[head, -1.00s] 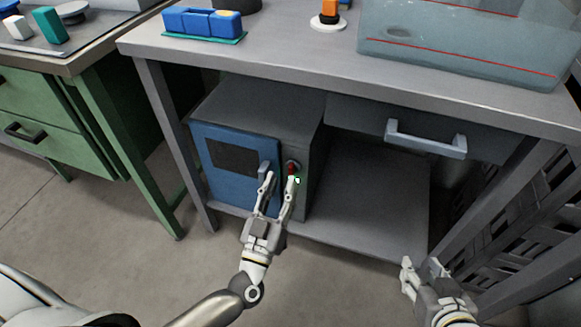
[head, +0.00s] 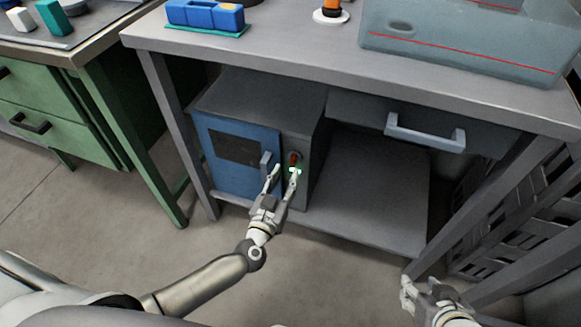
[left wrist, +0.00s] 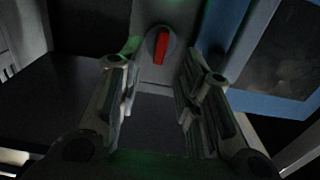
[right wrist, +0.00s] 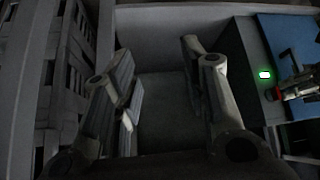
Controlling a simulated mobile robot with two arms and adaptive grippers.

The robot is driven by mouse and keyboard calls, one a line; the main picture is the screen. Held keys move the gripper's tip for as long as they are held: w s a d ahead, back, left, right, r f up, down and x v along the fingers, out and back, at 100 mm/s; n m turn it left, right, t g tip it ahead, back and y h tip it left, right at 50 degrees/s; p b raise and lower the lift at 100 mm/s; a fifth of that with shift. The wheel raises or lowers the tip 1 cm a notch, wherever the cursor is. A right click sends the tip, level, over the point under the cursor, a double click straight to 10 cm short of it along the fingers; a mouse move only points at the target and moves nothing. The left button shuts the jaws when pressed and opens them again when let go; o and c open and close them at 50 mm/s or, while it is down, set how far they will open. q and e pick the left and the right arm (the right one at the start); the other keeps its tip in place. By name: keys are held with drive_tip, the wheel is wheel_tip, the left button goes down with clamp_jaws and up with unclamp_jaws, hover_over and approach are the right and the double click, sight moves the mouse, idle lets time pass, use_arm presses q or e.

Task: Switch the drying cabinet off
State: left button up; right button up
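The drying cabinet (head: 302,126) is a grey box with a blue door (head: 222,172), standing on the shelf under the bench. On its front, right of the door handle (head: 266,161), is a red knob (head: 294,158). A small lamp (head: 296,171) below the knob glows green. My left gripper (head: 284,174) is open at the cabinet front, just below the knob. In the left wrist view the red knob (left wrist: 160,47) stands upright ahead, between the fingers and apart from them. My right gripper (head: 421,284) is open and empty; the right wrist view also shows the lit lamp (right wrist: 265,75).
A drawer handle (head: 424,136) juts out under the bench top, right of the cabinet. The shelf (head: 365,205) right of the cabinet is bare. A bench leg (head: 490,200) stands near my right gripper. A green drawer unit (head: 50,125) stands at left.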

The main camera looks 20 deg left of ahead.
sight(292, 163)
use_arm(q)
drive_tip(key=w+b, duration=0.1)
drive_tip(key=w, duration=0.2)
drive_tip(key=shift+w+d+f, duration=0.1)
drive_tip(key=shift+w, duration=0.85)
use_arm(e)
drive_tip(key=w+a+r+t+y, duration=0.1)
drive_tip(key=w+a+r+t, duration=0.1)
drive_tip(key=w+r+t, duration=0.1)
drive_tip(key=shift+w+r+t, duration=0.3)
drive_tip(key=shift+w+r, duration=0.25)
drive_tip(key=shift+w, duration=0.75)
use_arm(q)
clamp_jaws()
